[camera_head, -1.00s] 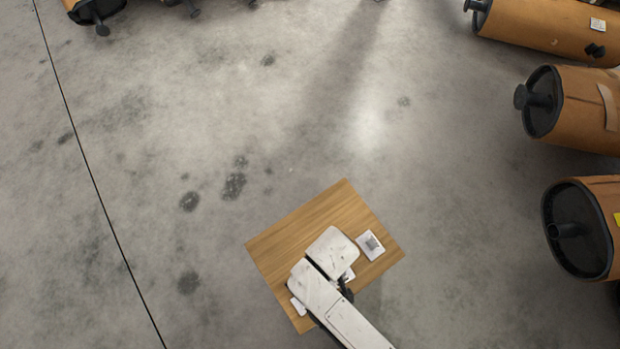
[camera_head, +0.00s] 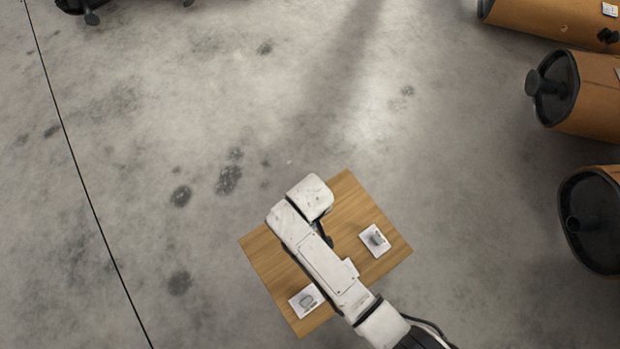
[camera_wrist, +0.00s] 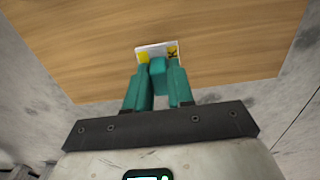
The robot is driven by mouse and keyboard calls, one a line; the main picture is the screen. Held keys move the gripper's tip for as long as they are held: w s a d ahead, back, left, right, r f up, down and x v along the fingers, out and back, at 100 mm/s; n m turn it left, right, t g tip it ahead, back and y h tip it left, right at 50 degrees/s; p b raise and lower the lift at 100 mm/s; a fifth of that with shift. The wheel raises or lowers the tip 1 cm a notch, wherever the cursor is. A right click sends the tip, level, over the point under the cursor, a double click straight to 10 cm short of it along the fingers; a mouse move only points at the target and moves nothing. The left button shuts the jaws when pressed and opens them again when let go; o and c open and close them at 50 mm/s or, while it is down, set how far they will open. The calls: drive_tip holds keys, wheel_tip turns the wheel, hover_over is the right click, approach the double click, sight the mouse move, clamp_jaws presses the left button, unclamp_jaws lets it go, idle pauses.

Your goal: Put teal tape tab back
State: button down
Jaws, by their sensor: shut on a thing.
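In the wrist view my gripper (camera_wrist: 159,76) has teal fingers and is shut on a small teal piece, the teal tape tab (camera_wrist: 158,78). A white card (camera_wrist: 152,47) with yellow and dark marks lies on the wooden table just beyond the fingertips. The fingers partly cover it, and I cannot tell whether the tab touches it. In the head view my arm crosses the wooden table (camera_head: 345,195) and hides my gripper and the tab.
On the table are a white card with a grey item (camera_head: 375,240) at right, another white card (camera_head: 306,300) at lower left, and a partly hidden white piece (camera_head: 350,267). The concrete floor left of the table is clear.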

drive_tip(key=shift+w+f, duration=0.15)
drive_tip(key=shift+f, duration=0.1)
wheel_tip(320, 180, down, 3)
drive_tip(key=shift+w+f+b, duration=0.15)
drive_tip(key=shift+b, duration=0.9)
drive_tip(key=c, duration=1)
unclamp_jaws()
wheel_tip(320, 180, up, 12)
drive_tip(key=p, duration=0.6)
